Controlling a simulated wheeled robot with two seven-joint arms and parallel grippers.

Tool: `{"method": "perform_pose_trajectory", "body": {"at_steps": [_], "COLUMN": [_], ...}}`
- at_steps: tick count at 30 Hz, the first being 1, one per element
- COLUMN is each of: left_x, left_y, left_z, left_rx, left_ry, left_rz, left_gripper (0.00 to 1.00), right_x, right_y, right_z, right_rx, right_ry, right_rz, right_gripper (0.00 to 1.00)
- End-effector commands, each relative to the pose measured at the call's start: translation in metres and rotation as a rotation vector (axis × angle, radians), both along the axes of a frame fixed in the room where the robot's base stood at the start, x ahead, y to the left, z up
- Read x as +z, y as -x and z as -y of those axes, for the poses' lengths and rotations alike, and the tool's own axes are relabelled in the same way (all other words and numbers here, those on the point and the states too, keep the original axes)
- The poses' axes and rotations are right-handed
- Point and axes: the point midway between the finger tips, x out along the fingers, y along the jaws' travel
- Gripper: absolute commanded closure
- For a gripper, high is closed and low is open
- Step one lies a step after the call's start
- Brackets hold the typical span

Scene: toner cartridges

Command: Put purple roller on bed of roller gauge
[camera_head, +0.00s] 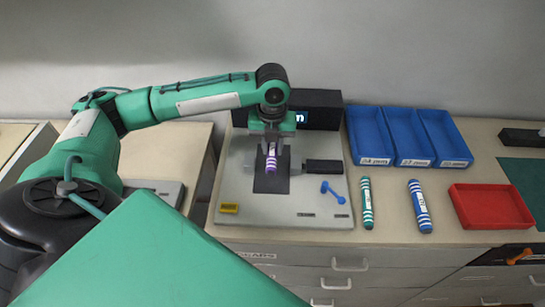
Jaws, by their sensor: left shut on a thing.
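The purple roller (271,162), a small cylinder with purple and white bands, is at the gauge's dark bed. My left gripper (271,145) points down from above and is shut on the roller's upper part. The roller gauge (235,190) is a light grey plate with a dark bed (270,184) in its middle and a black block with a lit display (315,110) at its back. The roller looks tilted or upright over the bed; I cannot tell whether it touches. My right gripper is not in view.
A blue handle (333,192) and a yellow block (229,208) are on the gauge plate. To its right lie a teal roller (367,203) and a blue roller (419,206). Behind stand blue trays (370,135); a red tray (490,206) is at right.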

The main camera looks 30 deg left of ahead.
Motion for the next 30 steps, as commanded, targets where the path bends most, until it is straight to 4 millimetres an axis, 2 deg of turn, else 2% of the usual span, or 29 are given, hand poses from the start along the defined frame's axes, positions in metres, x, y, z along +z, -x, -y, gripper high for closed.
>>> {"method": "perform_pose_trajectory", "body": {"at_steps": [8, 15, 26, 27, 29, 30], "left_x": [-0.022, -0.055, -0.059, -0.059, -0.059, -0.059], "left_y": [0.000, 0.000, 0.000, 0.000, 0.000, 0.000], "left_z": [0.000, 0.000, 0.000, 0.000, 0.000, 0.000], "left_rx": [0.001, 0.001, 0.001, 0.001, 0.001, 0.001], "left_ry": [0.001, 0.000, 0.000, 0.000, 0.000, 0.000], "left_rz": [-0.001, -0.002, 0.001, 0.001, 0.001, 0.001], "left_gripper": [1.00, 1.00, 1.00, 0.68, 0.56, 0.54], "right_x": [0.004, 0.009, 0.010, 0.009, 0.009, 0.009], "right_y": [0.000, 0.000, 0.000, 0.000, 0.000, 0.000], "right_z": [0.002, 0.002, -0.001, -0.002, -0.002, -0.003], "right_rx": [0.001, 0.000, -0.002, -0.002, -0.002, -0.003], "right_ry": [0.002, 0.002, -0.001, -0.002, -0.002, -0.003], "right_rz": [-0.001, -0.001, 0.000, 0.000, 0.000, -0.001], "right_gripper": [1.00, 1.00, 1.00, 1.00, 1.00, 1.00]}}
